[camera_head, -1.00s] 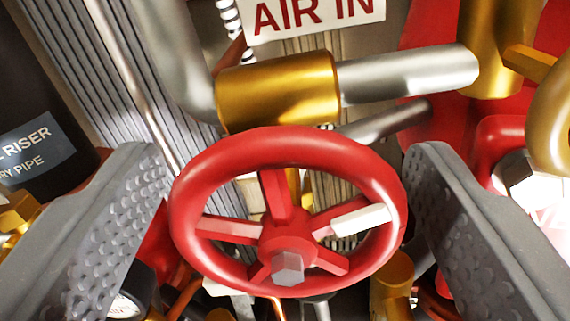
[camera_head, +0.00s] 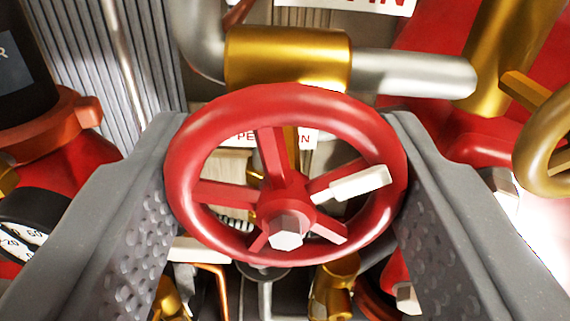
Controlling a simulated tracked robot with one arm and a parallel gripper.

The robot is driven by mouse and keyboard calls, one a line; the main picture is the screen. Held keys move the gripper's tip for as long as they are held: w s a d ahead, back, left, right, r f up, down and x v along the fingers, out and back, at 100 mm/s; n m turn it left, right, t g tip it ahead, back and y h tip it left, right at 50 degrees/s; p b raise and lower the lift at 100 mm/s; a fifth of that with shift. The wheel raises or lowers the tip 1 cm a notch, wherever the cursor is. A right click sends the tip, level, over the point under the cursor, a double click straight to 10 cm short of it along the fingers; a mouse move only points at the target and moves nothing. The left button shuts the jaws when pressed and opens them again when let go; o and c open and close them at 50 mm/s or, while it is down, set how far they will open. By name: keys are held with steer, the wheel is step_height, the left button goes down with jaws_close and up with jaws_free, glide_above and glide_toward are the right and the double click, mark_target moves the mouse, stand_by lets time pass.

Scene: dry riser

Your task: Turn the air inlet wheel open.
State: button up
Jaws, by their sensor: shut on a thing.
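The air inlet wheel (camera_head: 285,105) is a red spoked handwheel with a grey hex nut at its hub and a white marker on its right spoke. My gripper (camera_head: 285,190) has one grey dimpled jaw on each side of the wheel, and both jaws meet its rim. It is shut on the wheel. Behind the wheel is a brass valve body (camera_head: 288,60) with a grey pipe on its right. A white sign (camera_head: 350,3) at the top is cut off by the picture edge.
A gauge (camera_head: 25,235) is at the lower left, outside the left jaw. A second, brass-coloured wheel (camera_head: 530,155) is at the right edge. Brass fittings and pipes crowd the space below and behind the red wheel.

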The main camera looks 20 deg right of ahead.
steer(key=n, duration=0.3)
steer(key=shift+n+b, duration=0.35)
steer(key=shift+n, duration=0.05)
steer(key=n, duration=0.4)
steer(key=shift+r+n, duration=0.1)
steer(key=shift+n, duration=0.2)
steer(key=n+p, duration=0.1)
steer(key=n, duration=0.3)
steer(key=shift+n, duration=0.3)
steer(key=n+p, duration=0.2)
steer(key=n, duration=0.1)
steer(key=shift+n, duration=0.3)
steer(key=n+p, duration=0.1)
steer(key=n, duration=0.2)
steer(key=shift+n+p, duration=0.3)
steer(key=shift+p, duration=0.1)
steer(key=n+p, duration=0.1)
steer(key=n, duration=0.3)
steer(key=shift+n, duration=0.3)
steer(key=n, duration=0.4)
steer(key=shift+w+f, duration=0.1)
steer(key=shift+f, duration=0.15)
steer(key=shift+n, duration=2.1)
